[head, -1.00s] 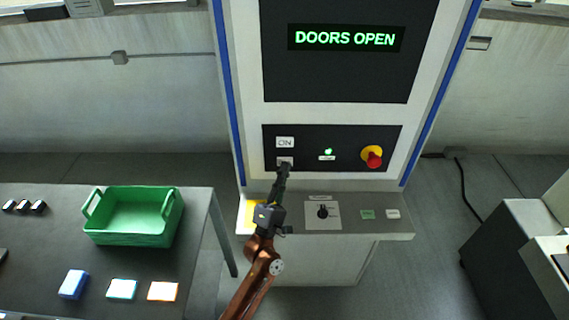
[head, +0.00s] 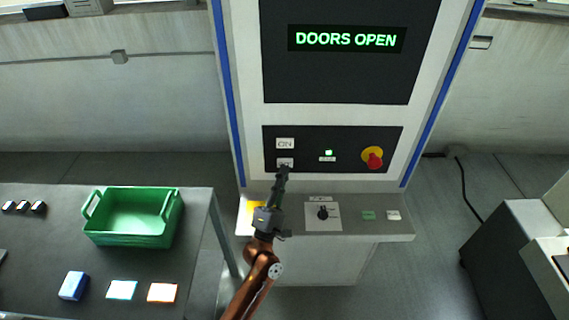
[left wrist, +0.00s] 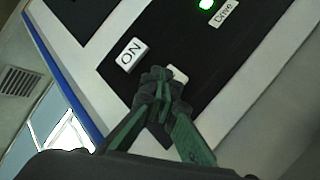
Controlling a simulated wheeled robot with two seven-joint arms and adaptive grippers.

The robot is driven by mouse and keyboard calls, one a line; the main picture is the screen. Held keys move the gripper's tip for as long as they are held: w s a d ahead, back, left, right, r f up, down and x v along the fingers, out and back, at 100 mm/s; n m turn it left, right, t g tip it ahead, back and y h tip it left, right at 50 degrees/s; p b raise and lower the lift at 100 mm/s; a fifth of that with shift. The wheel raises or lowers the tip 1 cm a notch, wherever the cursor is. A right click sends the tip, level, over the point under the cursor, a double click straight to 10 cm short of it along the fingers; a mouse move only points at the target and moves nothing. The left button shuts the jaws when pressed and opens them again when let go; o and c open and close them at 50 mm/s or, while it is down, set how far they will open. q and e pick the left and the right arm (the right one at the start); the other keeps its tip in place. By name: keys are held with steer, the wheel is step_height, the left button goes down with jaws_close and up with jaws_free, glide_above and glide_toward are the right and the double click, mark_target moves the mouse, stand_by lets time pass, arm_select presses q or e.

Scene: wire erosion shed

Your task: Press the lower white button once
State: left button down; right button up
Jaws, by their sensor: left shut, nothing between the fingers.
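The lower white button (head: 285,161) sits on the black panel (head: 340,140) of the machine, directly below the white ON button (head: 285,143). My left gripper (head: 284,169) is shut and empty, its fingertips just below the lower button and overlapping its bottom edge in the head view. In the left wrist view the shut fingertips (left wrist: 160,76) partly cover the lower white button (left wrist: 178,75), beside the ON button (left wrist: 131,54). I cannot tell whether the fingertips touch the button. My right gripper is not in view.
A red emergency knob (head: 374,158) and a lit green lamp (head: 328,153) share the panel. The display (head: 346,39) reads DOORS OPEN. A ledge below carries a black rotary switch (head: 322,213). A green crate (head: 130,238) stands on the left table.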

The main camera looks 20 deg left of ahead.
arm_select(q)
steer(key=s, duration=0.1)
steer(key=s+d+p, duration=0.1)
steer(key=s, duration=0.3)
steer(key=shift+d, duration=0.3)
stand_by(0.6)
